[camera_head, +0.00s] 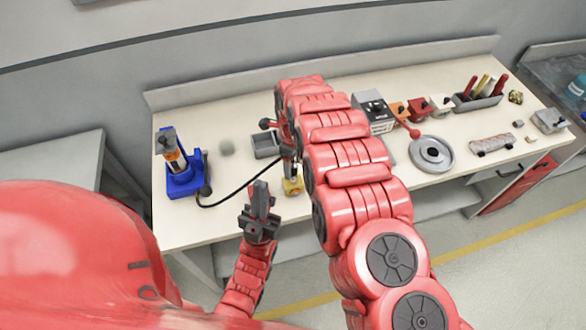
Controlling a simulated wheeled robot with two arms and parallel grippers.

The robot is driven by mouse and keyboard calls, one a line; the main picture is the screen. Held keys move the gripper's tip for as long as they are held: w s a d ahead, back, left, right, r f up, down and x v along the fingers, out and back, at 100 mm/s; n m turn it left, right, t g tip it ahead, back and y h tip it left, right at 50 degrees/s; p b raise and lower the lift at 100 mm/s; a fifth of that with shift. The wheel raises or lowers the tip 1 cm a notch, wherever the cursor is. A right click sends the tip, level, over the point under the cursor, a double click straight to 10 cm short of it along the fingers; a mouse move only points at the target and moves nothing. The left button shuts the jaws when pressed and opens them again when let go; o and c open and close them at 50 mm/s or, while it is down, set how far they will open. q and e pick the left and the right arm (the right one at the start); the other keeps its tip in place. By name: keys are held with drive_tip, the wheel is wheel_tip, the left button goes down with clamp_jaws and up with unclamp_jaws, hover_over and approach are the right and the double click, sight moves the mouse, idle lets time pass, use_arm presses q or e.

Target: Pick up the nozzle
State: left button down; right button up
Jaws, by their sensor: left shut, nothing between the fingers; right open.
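No part is clearly recognisable as the nozzle. A small yellow-and-dark piece (292,187) on the bench, just below my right gripper, may be it, but it is partly hidden and small. My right gripper (288,155) is open over the bench middle, largely covered by my own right arm. I cannot tell whether it touches the yellow piece. My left gripper (260,187) is shut and empty, pointing up near the bench's front edge, to the left of the yellow piece.
A blue stand (184,178) with a black hose (232,194) is at the left. A grey tray (266,145) lies behind. Right of my arm are a grey box (373,113), a round grey dish (431,154) and a tool holder (477,101). The bench's front left is clear.

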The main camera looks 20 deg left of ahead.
sight(293, 170)
drive_tip(key=shift+f+p, duration=0.45)
drive_tip(key=shift+f, duration=1.05)
drive_tip(key=shift+a, duration=0.1)
clamp_jaws()
